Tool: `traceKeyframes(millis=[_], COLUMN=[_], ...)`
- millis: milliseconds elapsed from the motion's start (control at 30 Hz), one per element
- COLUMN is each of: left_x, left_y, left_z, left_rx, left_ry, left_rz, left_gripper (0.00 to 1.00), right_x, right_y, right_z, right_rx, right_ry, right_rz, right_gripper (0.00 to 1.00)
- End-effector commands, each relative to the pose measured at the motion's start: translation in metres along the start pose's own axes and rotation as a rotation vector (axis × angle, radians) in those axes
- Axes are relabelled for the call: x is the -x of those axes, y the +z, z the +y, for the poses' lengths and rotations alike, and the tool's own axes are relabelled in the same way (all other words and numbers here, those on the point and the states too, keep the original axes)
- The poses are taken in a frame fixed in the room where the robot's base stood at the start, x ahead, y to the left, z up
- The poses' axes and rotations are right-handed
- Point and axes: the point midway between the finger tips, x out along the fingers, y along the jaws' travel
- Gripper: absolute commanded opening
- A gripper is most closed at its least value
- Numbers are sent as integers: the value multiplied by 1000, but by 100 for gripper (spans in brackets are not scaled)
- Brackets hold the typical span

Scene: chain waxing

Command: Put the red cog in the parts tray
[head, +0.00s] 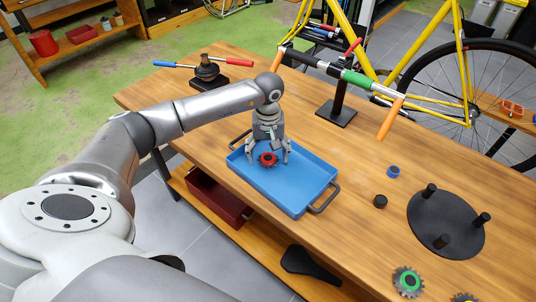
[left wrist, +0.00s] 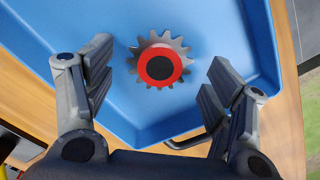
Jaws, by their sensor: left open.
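The parts tray (head: 308,182) is a blue shallow tray with dark handles at its ends, lying on the wooden table. The red cog (head: 268,160) has a red hub, a dark centre and grey teeth. It is inside the tray, seeming to lie on its floor, with no finger touching it in the left wrist view (left wrist: 160,67). My left gripper (head: 268,157) is open and points down over the tray, its fingers on either side of the cog with gaps. My right gripper is not in view.
A green cog (head: 408,282) and a yellow one (head: 464,298) lie at the table's front right, near a black disc with pegs (head: 446,222). A handlebar stand (head: 336,112) stands behind the tray. A small blue ring (head: 393,172) and black cylinder (head: 380,201) lie right.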

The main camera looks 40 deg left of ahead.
Motion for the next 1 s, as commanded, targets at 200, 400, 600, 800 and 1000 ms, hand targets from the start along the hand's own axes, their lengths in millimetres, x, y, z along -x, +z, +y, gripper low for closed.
traceKeyframes(millis=[200, 400, 600, 800, 1000], left_x=[47, 86, 107, 110, 110], left_y=[-2, -1, -1, 0, 0], left_z=[1, 0, 0, 0, 0], left_rx=[0, -1, 1, 1, 0], left_ry=[5, 3, 2, 1, 1], left_rz=[8, 5, 2, 2, 2], left_gripper=[77, 77, 77, 77, 77], right_x=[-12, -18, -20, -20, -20], right_y=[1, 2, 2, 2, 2], right_z=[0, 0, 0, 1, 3], right_rx=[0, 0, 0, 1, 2], right_ry=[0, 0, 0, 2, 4], right_rz=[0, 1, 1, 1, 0], right_gripper=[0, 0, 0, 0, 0])
